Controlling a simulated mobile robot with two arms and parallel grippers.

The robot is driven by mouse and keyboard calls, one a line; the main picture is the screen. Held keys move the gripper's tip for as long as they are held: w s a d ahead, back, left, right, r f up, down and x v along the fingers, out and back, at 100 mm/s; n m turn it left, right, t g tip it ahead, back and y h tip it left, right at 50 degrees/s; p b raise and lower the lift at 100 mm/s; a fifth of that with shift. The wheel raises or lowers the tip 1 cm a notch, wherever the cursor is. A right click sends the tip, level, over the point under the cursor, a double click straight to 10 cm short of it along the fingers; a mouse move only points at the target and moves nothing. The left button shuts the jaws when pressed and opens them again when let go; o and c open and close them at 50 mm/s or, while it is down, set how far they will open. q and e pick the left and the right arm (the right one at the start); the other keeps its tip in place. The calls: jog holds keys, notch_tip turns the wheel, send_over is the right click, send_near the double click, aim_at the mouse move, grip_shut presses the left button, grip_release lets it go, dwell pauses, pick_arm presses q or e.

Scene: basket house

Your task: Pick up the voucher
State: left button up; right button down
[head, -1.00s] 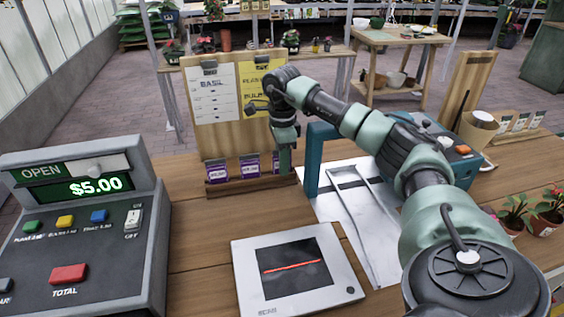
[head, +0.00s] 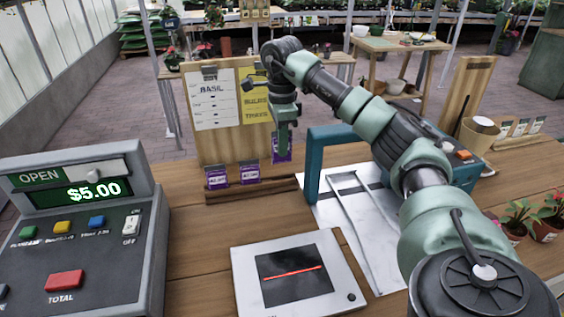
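Two purple-and-white vouchers stand upright in the wooden holder, one at the left (head: 216,176) and one in the middle (head: 250,173). The holder (head: 252,188) sits at the foot of a wooden board. A third purple voucher (head: 281,156) is held by my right gripper (head: 283,148), raised above the right end of the holder. The gripper's fingers cover much of that voucher, and they look shut on it. My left gripper is not in view.
A cash register (head: 75,235) showing $5.00 stands at the left. A flat scanner (head: 298,277) with a red line lies in the front middle. A teal-framed device (head: 314,165) with a white tray (head: 350,215) is to the right. Potted plants (head: 530,215) stand at the right edge.

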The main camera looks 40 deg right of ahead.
notch_tip(320, 180, up, 5)
jog(key=shift+f, duration=0.15)
notch_tip(320, 180, up, 6)
jog(key=p, duration=0.2)
jog(key=shift+r+p, duration=0.25)
jog(key=shift+p, duration=0.1)
jog(key=shift+r, duration=0.7)
jog(key=shift+p, duration=0.3)
